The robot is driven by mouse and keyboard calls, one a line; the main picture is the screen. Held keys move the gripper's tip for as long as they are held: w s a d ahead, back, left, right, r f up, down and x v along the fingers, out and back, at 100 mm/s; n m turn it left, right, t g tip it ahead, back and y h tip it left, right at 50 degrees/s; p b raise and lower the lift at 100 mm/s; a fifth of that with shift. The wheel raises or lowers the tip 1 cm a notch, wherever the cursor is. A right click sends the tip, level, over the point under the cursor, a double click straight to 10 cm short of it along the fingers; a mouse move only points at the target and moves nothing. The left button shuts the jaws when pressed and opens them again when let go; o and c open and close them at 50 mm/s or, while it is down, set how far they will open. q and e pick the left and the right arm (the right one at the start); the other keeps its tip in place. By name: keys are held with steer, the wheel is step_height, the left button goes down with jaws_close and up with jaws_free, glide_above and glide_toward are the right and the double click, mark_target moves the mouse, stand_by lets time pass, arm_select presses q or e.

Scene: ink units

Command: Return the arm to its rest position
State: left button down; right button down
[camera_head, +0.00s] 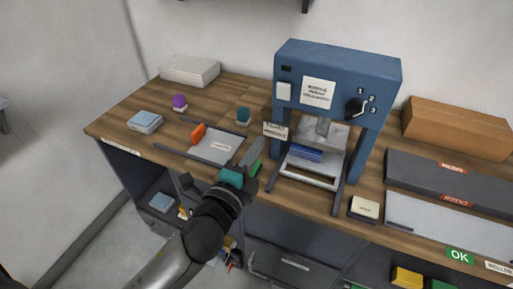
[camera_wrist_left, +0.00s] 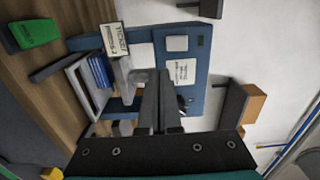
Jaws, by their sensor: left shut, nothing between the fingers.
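My left arm comes in from the bottom of the head view, and its gripper (camera_head: 238,180) is over the front edge of the wooden bench (camera_head: 122,112), left of the blue press. In the left wrist view the two dark fingers (camera_wrist_left: 160,102) are together with nothing between them. They point toward the blue press (camera_wrist_left: 190,70), which also stands at the middle right of the bench in the head view (camera_head: 338,68). Several blue pieces (camera_head: 306,153) lie on the press's lower frame. My right gripper is not in view.
A grey tray (camera_head: 216,146) with an orange piece (camera_head: 198,132) lies left of the press. A green block (camera_wrist_left: 36,32) is near the gripper. Dark and pale long trays (camera_head: 440,180) and a cardboard box (camera_head: 458,128) fill the right. Open shelves lie below the bench.

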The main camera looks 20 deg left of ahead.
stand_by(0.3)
arm_select(q)
steer(key=s+a+f+n+g+b, duration=0.1)
steer(key=s+f+n+g, duration=0.15)
steer(key=f, duration=0.95)
steer(key=s+a+f+n+g+b, duration=0.1)
steer(key=s+f+n+g, duration=0.15)
steer(key=f, duration=0.85)
steer(key=s+a+f+n+g+b, duration=0.1)
steer(key=s+f+n+g, duration=0.15)
steer(key=f, duration=0.95)
steer(key=s+f+n+g, duration=0.2)
steer(key=s+f+g, duration=0.1)
steer(key=s+f, duration=0.4)
steer(key=s+f+n+g+b, duration=0.1)
steer(key=s+f+n+g, duration=0.2)
steer(key=s+f, duration=0.4)
steer(key=s+f+n+g+b, duration=0.1)
steer(key=s+f+n+g, duration=0.2)
steer(key=s+f, duration=0.5)
steer(key=s, duration=0.8)
steer(key=shift+s+y, duration=0.3)
steer(key=shift+s, duration=0.1)
steer(key=shift+n+g, duration=0.25)
